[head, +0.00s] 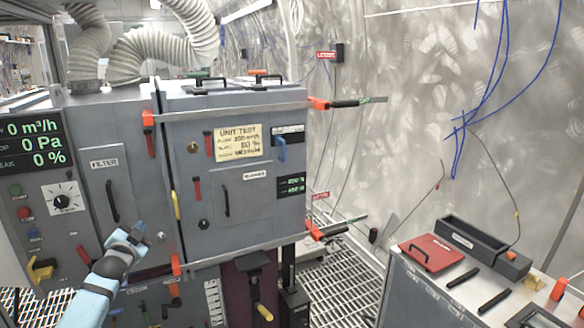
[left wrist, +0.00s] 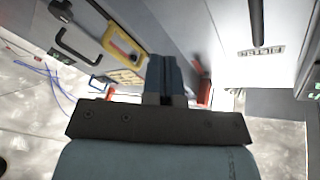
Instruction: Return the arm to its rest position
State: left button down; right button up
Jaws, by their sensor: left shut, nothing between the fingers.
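My left gripper (head: 136,234) is in front of the grey cabinet, near the lower part of the filter door (head: 108,168) and its black handle. In the left wrist view the left gripper (left wrist: 166,62) has its fingers together with nothing between them. The left arm comes in from the lower left of the head view. Whether the gripper touches the cabinet I cannot tell; it looks apart from the handle. My right gripper does not show in either view.
A grey unit (head: 240,170) with a yellow note and orange-tipped clamps stands right of the filter door. A control panel (head: 35,200) with a dial is at left. A bench (head: 400,290) with a red-lidded box (head: 430,252) stands at right. Grated floor lies between.

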pick_arm(q)
notch_tip(320, 180, up, 4)
jog(key=r, duration=0.1)
jog(key=s+d+f+n+g+b, duration=0.25)
jog(key=s+d+f, duration=0.2)
jog(key=f, duration=0.55)
jog(key=s+d+f+n+g+b, duration=0.1)
jog(key=s+d+f+n+g, duration=0.3)
jog(key=f, duration=0.6)
jog(key=s+d+f+m+h+b, duration=0.1)
jog(key=s+d+f, duration=0.3)
jog(key=s, duration=0.4)
jog(key=s+d+f+h+b, duration=0.15)
jog(key=s+d+f, duration=0.25)
jog(key=s, duration=0.4)
jog(key=s+d+f+m+h+b, duration=0.1)
jog(key=s+d+f+b, duration=0.1)
jog(key=s+d+f, duration=0.45)
jog(key=s+d+r+n+h+b, duration=0.1)
jog(key=s+d+h+b, duration=0.1)
jog(key=s, duration=1.3)
notch_tip(320, 180, up, 18)
jog(key=s+a+g+y+p, duration=0.1)
jog(key=s+a+p, duration=0.1)
jog(key=p, duration=2.6)
jog(key=shift+s+y+p, duration=0.15)
jog(key=shift+y+p, duration=0.2)
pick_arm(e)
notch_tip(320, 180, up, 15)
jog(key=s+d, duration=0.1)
